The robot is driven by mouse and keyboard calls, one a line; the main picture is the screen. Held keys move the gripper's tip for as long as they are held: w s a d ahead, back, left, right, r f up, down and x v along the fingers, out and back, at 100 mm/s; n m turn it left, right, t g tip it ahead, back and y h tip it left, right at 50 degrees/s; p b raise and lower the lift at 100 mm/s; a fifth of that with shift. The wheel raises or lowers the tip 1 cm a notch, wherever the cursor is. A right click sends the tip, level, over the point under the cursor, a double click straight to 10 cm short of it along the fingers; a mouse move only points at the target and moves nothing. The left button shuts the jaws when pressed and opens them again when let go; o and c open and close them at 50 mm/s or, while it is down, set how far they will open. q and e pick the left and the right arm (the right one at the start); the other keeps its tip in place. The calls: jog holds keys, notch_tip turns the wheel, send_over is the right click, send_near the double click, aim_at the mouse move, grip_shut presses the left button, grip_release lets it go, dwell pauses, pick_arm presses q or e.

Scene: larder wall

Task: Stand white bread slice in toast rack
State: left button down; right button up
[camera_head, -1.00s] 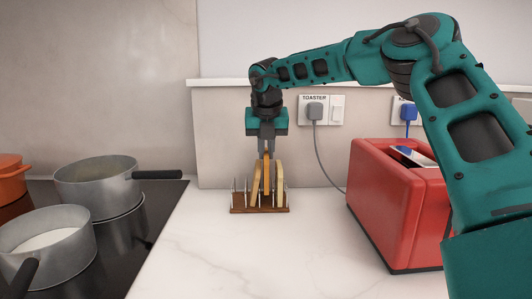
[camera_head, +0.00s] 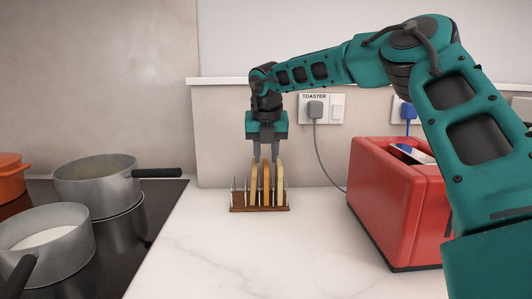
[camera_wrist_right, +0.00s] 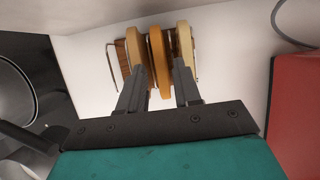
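The toast rack (camera_head: 260,209), with a brown wooden base and thin wire dividers, stands on the counter below my right gripper. Three bread slices stand in it side by side: a tan slice (camera_head: 253,185) at left, a browner slice (camera_head: 266,186) in the middle, and the palest slice (camera_head: 281,185), which looks like the white bread, at right. My right gripper (camera_head: 266,152) points down, open and empty, over the middle slice. In the right wrist view its fingers (camera_wrist_right: 158,82) are spread apart, with the middle slice (camera_wrist_right: 159,58) between and beyond them. My left gripper is out of view.
A red toaster (camera_head: 385,205) stands to the right, with a grey cable running to the wall socket (camera_head: 315,109). Two metal pots (camera_head: 98,185) sit on the black hob at left. The counter in front of the rack is clear.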

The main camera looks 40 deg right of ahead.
jog(key=shift+o, duration=0.3)
jog(key=shift+r+p, duration=0.5)
jog(key=shift+r, duration=0.05)
jog(key=p+v, duration=0.1)
jog(key=v, duration=1.1)
jog(key=shift+w, duration=0.1)
